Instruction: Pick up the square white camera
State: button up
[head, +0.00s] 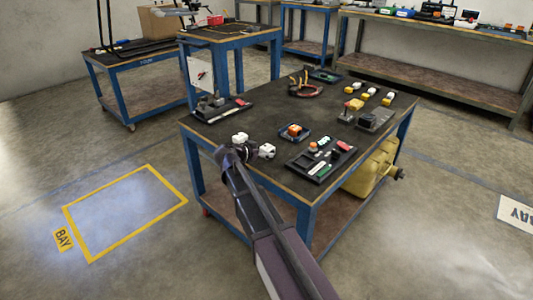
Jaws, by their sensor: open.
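Two small white objects are near the left front edge of the blue-legged table: one white piece (240,137) just beyond my arm's end, and one boxy white piece (267,151) just right of it. Both could be cameras; at this size I cannot tell which is the square one. My gripper (243,149) is at the arm's end over the table's front left edge, close to both white pieces. It is open. Its fingers are small and dark, and I see nothing held. Whether it touches either piece is unclear. My wrist hides part of the table edge.
Floor at left is clear.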

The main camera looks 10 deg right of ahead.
jog(key=shift+b+x, duration=0.35)
jog(key=shift+x, duration=0.85)
jog(key=c, duration=1.2)
